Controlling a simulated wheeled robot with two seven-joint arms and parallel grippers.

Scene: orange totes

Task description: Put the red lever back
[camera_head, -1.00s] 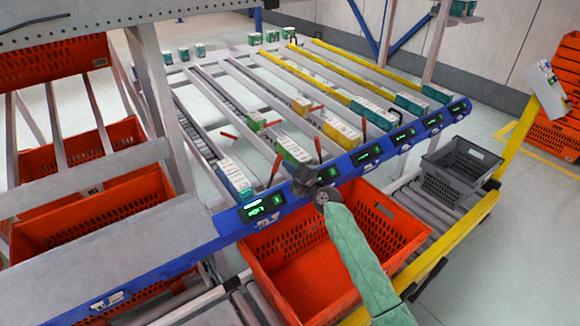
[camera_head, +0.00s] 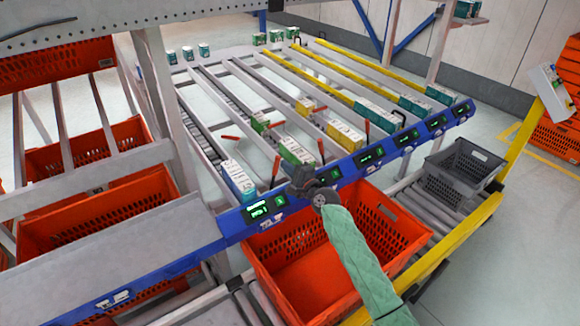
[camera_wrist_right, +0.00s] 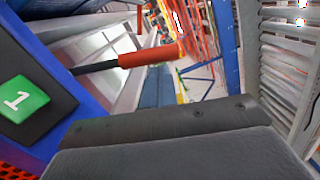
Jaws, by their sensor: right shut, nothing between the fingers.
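Several red levers stand along the front of the flow rack. One red lever (camera_head: 276,168) rises just left of my right gripper (camera_head: 291,190), and another red lever (camera_head: 321,150) rises just behind and right of it. My right gripper is shut and empty at the rack's blue front rail (camera_head: 235,222). In the right wrist view, a red lever handle (camera_wrist_right: 148,56) on a dark rod lies ahead of the dark gripper body, apart from it. I cannot tell which lever this is. My left gripper is out of view.
A green button marked 1 (camera_wrist_right: 22,98) sits at the left in the wrist view. White-teal boxes (camera_head: 238,182) stand in the rack lanes. An orange tote (camera_head: 405,232) lies below the rail, under my right arm. A grey crate (camera_head: 462,168) stands at right.

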